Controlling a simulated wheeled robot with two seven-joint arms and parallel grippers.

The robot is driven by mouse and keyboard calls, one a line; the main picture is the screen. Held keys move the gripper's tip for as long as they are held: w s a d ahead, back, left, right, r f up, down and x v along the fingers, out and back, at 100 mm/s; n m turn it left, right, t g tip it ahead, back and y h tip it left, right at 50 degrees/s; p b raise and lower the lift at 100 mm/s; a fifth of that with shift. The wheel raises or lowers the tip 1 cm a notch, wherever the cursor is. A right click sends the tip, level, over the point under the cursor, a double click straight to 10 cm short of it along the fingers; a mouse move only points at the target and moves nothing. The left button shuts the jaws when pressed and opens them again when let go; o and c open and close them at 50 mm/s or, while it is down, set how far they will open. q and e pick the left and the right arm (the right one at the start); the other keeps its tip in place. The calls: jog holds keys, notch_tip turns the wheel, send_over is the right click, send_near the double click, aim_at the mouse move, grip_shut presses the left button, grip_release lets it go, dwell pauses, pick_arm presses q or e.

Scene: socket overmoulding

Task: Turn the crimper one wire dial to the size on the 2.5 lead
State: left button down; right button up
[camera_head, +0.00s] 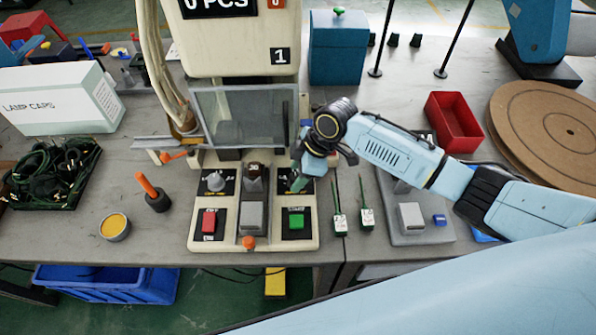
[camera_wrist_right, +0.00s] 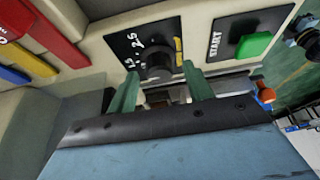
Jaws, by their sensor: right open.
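Crimper one (camera_head: 182,235) is the cream machine marked 1. My right gripper (camera_head: 299,178) is over the right-hand dial panel of its base and hides most of that dial in the head view. In the right wrist view, the dark round wire dial (camera_wrist_right: 157,62) shows on a black plate with white size figures, partly legible as 2.5. My green fingers (camera_wrist_right: 160,80) are open, one on each side, just short of the dial; contact cannot be told. Two green leads with white tags (camera_head: 339,222) (camera_head: 367,218) lie right of the crimper; their sizes are too small to read.
The green START button (camera_head: 296,221) is just below the dial panel and also shows in the wrist view (camera_wrist_right: 254,45). A red button (camera_head: 209,222) and another dial (camera_head: 216,182) are on the left. A red bin (camera_head: 453,121) stands behind my right arm.

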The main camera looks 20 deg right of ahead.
jog(key=c, duration=1)
jog(key=shift+s+r+m+p, duration=0.15)
jog(key=shift+m+p, duration=0.35)
jog(key=shift+p, duration=0.45)
jog(key=m+t+h+p, duration=0.1)
jog(key=m+p, duration=0.2)
jog(key=p, duration=0.2)
jog(key=m+t+p, duration=0.1)
jog(key=m+p, duration=0.3)
jog(key=p, duration=0.1)
jog(key=shift+s+a+r+h, duration=0.1)
jog(key=shift+a+h, duration=0.1)
jog(key=shift+h, duration=0.2)
jog(key=shift+f+m+t+h+p, duration=0.1)
jog(key=shift+m+t+h+p, duration=0.2)
jog(key=shift+m+p, duration=0.6)
jog(key=shift+f+m+t+h+p, duration=0.1)
jog(key=shift+m+t+h+p, duration=0.15)
jog(key=shift+m+p, duration=0.65)
jog(key=o, duration=1)
